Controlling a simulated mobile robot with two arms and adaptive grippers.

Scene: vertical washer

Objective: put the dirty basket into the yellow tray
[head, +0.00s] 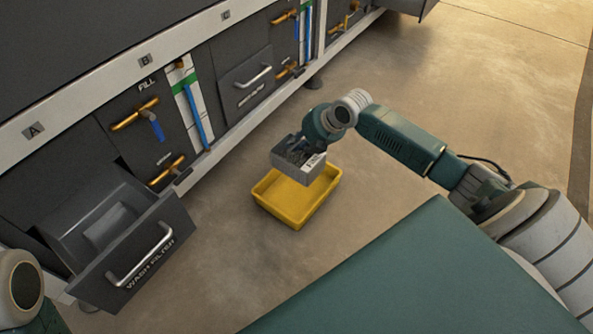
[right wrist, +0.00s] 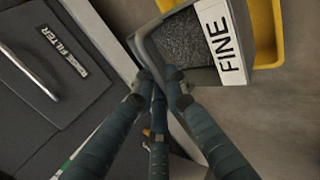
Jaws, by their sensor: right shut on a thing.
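The basket (head: 298,163) is a small grey box with a dark, rough filling and a white label. The label reads FINE in the right wrist view, where the basket (right wrist: 190,45) is at the top. The yellow tray (head: 314,208) lies on the floor and looks empty where it shows. The basket is in front of its far part in the head view and appears to be above it. My right gripper (right wrist: 158,85) is shut on the basket's near edge. My left gripper is out of view.
A grey washer with drawers stands along the left. Its wash filter drawer (head: 150,253) is pulled out at the lower left. Orange valve handles (head: 135,114) stick out from the front. The floor around the tray is clear.

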